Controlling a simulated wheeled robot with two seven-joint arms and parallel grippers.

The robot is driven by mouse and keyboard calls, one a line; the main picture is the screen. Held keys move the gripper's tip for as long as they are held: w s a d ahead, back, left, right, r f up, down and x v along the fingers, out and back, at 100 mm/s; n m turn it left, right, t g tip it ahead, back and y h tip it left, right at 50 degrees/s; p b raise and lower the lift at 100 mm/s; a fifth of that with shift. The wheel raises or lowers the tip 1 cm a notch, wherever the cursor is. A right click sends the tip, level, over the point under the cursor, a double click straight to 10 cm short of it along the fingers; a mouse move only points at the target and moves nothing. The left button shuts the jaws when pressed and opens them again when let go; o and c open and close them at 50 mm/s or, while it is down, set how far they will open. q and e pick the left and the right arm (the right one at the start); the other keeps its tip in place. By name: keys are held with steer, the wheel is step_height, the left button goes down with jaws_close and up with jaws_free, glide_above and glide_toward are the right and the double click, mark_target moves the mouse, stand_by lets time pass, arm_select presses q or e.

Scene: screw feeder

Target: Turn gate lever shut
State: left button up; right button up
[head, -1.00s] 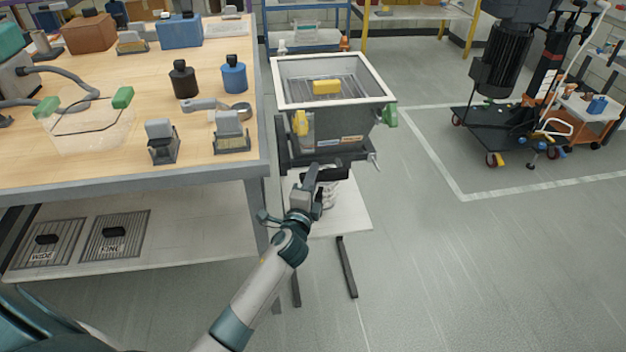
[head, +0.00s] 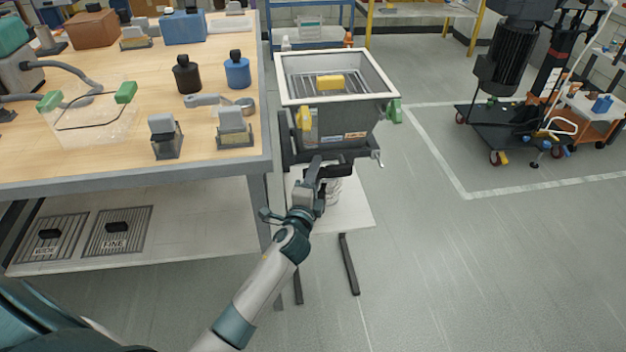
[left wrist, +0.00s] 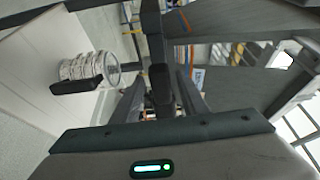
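The screw feeder is a grey hopper (head: 338,125) with a white rim on a stand. Below its front is a black bar-like part (head: 335,171), which looks like the gate lever. In the left wrist view a dark lever with a thick end (left wrist: 160,85) reaches down between my fingers. My left gripper (head: 313,165) is at the hopper's lower front, at the left end of the black part. In the left wrist view its two fingers (left wrist: 160,92) stand apart on either side of the lever end, with narrow gaps. Contact cannot be told. My right gripper is not in view.
A clear jar of screws (left wrist: 88,70) stands on the white shelf (head: 352,212) beneath the hopper, close to my gripper. The wooden workbench (head: 80,165) is just left of the feeder. A yellow block (head: 330,82) lies in the hopper.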

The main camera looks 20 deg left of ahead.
arm_select(q)
steer(key=shift+s, duration=0.1)
steer(key=shift+s+d, duration=0.15)
steer(key=shift+s, duration=0.4)
steer(key=b+v, duration=0.1)
steer(key=v, duration=1.5)
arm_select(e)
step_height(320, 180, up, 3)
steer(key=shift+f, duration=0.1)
